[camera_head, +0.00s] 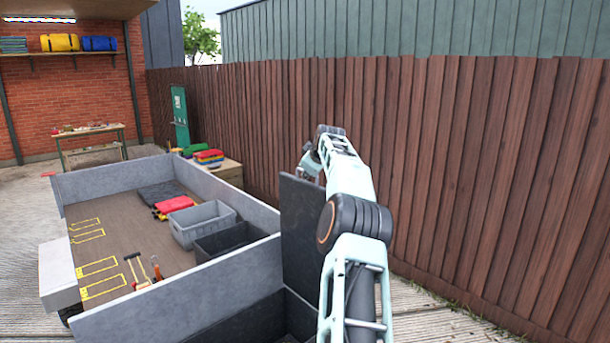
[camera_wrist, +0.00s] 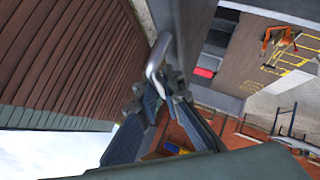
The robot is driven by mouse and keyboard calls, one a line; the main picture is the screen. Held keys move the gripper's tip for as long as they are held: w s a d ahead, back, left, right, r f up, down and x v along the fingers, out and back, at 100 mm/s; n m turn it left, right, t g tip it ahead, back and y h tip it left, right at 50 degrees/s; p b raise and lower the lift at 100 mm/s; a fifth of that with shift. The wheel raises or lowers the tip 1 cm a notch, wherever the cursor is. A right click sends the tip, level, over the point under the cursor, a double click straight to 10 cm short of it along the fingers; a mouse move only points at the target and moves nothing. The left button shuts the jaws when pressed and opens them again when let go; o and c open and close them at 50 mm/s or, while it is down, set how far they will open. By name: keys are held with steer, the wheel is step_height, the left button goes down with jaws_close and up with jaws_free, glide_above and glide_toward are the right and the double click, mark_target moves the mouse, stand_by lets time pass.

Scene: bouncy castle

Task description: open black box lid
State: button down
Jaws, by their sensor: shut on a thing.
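The black box lid (camera_head: 302,222) stands about upright in the head view, raised from the dark box (camera_head: 297,312) at the lower middle. Only part of the box shows, beside the trailer wall and partly behind my arm. My gripper (camera_head: 308,168) is at the lid's upper edge, on its far right side, and its fingers are mostly hidden there. In the wrist view my gripper (camera_wrist: 160,98) is shut on a bent silver handle (camera_wrist: 154,68). The handle is attached to the lid's dark panel (camera_wrist: 187,32).
A grey-walled trailer (camera_head: 185,305) stands to the left, holding a grey crate (camera_head: 203,232), a black crate (camera_head: 225,243) and hand tools (camera_head: 137,270). A tall brown wooden fence (camera_head: 480,180) runs behind and to the right. Paved ground lies at the lower right.

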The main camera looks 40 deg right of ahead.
steer(key=shift+d+r, duration=0.15)
stand_by(0.3)
steer(key=c, duration=2.1)
jaws_free()
steer(key=shift+s, duration=0.15)
steer(key=v, duration=1.1)
steer(key=shift+s+r, duration=0.2)
steer(key=shift+r, duration=0.05)
